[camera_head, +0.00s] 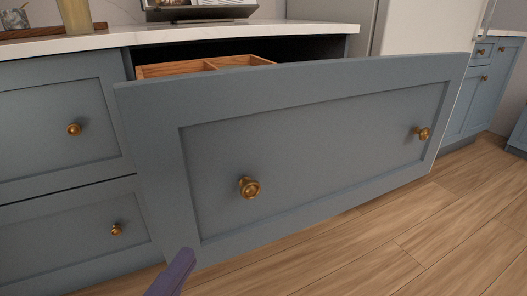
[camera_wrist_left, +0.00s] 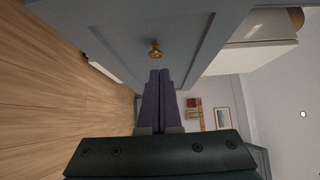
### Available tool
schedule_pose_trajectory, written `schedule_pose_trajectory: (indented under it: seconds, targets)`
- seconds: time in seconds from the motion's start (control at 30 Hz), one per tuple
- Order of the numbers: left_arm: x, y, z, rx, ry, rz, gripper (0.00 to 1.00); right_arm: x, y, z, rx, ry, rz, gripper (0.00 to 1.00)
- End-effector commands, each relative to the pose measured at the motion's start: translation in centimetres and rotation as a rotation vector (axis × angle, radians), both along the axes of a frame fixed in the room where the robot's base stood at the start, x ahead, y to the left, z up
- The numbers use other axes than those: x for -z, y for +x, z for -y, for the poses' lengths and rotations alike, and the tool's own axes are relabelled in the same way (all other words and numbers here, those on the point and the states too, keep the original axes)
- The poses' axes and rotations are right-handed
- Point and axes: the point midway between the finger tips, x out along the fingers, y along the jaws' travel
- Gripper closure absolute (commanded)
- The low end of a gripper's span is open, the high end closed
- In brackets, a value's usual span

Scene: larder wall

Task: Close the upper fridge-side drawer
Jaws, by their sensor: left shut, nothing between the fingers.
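The upper fridge-side drawer (camera_head: 335,120) is a wide blue-grey panel with two brass knobs. It stands pulled out from under the white counter, and a wooden divider (camera_head: 205,65) shows inside it. My left gripper (camera_head: 184,256) shows as purple fingers low in the head view, below and left of the drawer's left knob (camera_head: 249,188). In the left wrist view the fingers (camera_wrist_left: 159,75) are together and empty, pointing at the drawer front (camera_wrist_left: 185,30), just short of a brass knob (camera_wrist_left: 155,51) in the picture. I cannot tell whether they touch the panel. My right gripper is not in view.
Closed drawers with brass knobs (camera_head: 74,129) are at the left. The white counter (camera_head: 170,35) holds a board and a dark stand. A pale fridge (camera_head: 425,28) stands behind the drawer's right end. The wooden floor (camera_head: 400,245) is clear at the lower right.

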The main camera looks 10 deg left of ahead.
Motion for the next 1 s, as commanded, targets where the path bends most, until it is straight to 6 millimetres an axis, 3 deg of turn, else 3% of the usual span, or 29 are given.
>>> schedule_pose_trajectory:
  seconds: [0.17,0.53,0.73,1.0]
  targets:
    - [-0.1,2.3,0.4,0.001,0.000,0.007,1.00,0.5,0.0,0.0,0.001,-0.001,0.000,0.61]
    - [-0.1,10.0,1.6,0.001,-0.003,0.006,1.00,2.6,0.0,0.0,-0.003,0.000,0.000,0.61]
    - [-0.1,12.1,-0.3,0.000,0.000,0.002,1.00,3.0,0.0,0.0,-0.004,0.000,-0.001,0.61]
    - [-0.2,12.9,-0.9,-0.001,-0.003,0.001,1.00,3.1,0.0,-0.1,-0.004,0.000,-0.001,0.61]
